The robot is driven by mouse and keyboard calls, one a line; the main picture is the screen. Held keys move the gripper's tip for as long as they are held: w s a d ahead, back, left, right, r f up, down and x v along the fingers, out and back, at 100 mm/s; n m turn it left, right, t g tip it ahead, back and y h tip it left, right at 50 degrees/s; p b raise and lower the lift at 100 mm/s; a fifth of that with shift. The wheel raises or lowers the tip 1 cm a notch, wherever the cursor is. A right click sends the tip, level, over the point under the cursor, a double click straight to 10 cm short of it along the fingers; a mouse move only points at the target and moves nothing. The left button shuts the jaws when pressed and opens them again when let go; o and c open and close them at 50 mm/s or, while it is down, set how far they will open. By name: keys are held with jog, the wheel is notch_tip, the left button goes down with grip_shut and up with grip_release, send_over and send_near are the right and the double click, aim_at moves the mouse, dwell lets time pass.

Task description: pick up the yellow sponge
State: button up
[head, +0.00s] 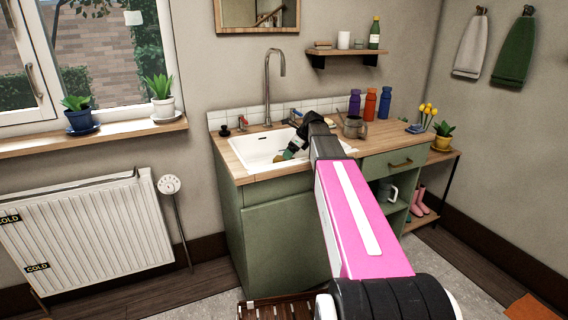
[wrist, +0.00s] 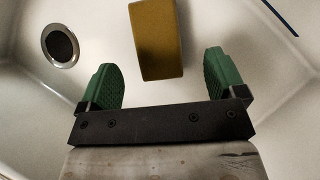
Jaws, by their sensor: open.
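The yellow sponge (wrist: 155,38) lies in the white sink basin (wrist: 110,20), in the upper middle of the wrist view. Its far end is cut off by the frame's top edge. My gripper (wrist: 160,72) is open, with its green fingers on either side of the sponge's near end. There is a gap on both sides, and the fingers do not appear to touch it. In the head view my gripper (head: 290,152) reaches down into the sink (head: 252,150). A small yellow-brown patch of the sponge (head: 279,158) shows beside the fingers.
A drain (wrist: 60,45) is at the left of the basin. A tall faucet (head: 268,85) stands behind the sink. A wall shelf (head: 345,52) hangs above.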

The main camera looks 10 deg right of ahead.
aim_at(280, 157)
jog(key=shift+x, duration=2.9)
jog(key=shift+s+a, duration=0.1)
jog(key=shift+s, duration=0.05)
jog(key=c, duration=1.1)
jog(key=shift+r, duration=0.15)
jog(key=shift+r, duration=0.5)
notch_tip(280, 157, up, 3)
jog(key=shift+f, duration=0.25)
jog(key=s+a+r, duration=0.2)
jog(key=a, duration=0.1)
jog(key=s+a+r, duration=0.2)
jog(key=a+r, duration=0.1)
jog(key=s+a+r, duration=0.2)
jog(key=a, duration=0.2)
jog(key=shift+r, duration=0.15)
